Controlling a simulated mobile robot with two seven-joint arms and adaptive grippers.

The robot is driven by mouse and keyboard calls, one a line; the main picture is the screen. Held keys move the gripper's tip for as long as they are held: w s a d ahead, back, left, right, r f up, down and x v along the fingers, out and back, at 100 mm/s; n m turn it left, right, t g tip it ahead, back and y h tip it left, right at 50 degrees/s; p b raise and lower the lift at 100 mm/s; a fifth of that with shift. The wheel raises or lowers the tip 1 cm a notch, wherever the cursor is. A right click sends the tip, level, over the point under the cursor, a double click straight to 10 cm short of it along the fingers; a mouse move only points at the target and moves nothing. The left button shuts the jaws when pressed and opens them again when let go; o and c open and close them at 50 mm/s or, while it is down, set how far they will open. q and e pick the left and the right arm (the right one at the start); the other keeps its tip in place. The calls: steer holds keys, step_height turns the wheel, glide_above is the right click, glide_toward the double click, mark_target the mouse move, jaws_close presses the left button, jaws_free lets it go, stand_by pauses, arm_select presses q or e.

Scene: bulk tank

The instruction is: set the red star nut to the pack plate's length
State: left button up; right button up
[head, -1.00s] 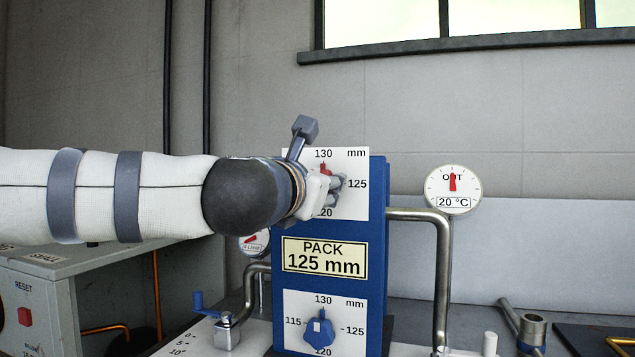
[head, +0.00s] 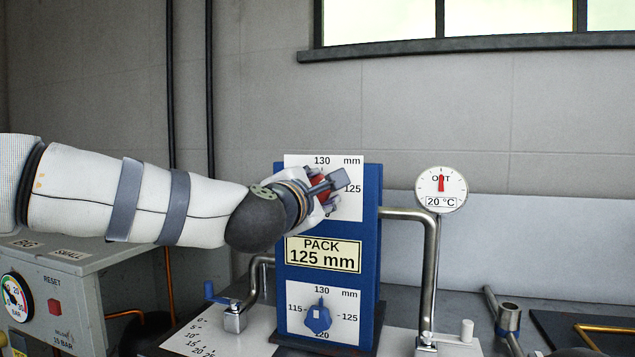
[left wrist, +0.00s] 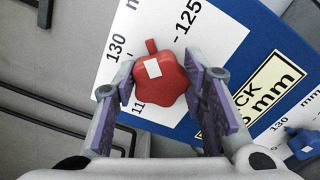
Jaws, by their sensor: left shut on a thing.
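The red star nut (left wrist: 163,84) sits on the white upper dial of the blue block. It also shows partly in the head view (head: 322,187), behind my fingers. My left gripper (left wrist: 165,92) is shut on it, with fingers on both sides. In the left wrist view the nut's pointer tab (left wrist: 151,45) points between the 130 and 125 marks, roughly midway. The pack plate (head: 323,255) below the dial reads PACK 125 mm. My right gripper is in neither view.
A blue star knob (head: 318,316) sits on a second dial below the plate. Metal pipes flank the block, and a round OUT gauge (head: 441,189) reading 20 °C stands at right. A grey control box (head: 50,275) with a red button is at left.

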arm_select(q)
steer(key=m, duration=0.8)
steer(key=shift+f+m, duration=0.1)
steer(key=shift+m, duration=0.2)
stand_by(0.3)
steer(key=o, duration=1.2)
steer(key=shift+c, duration=0.2)
steer(key=v, duration=1.2)
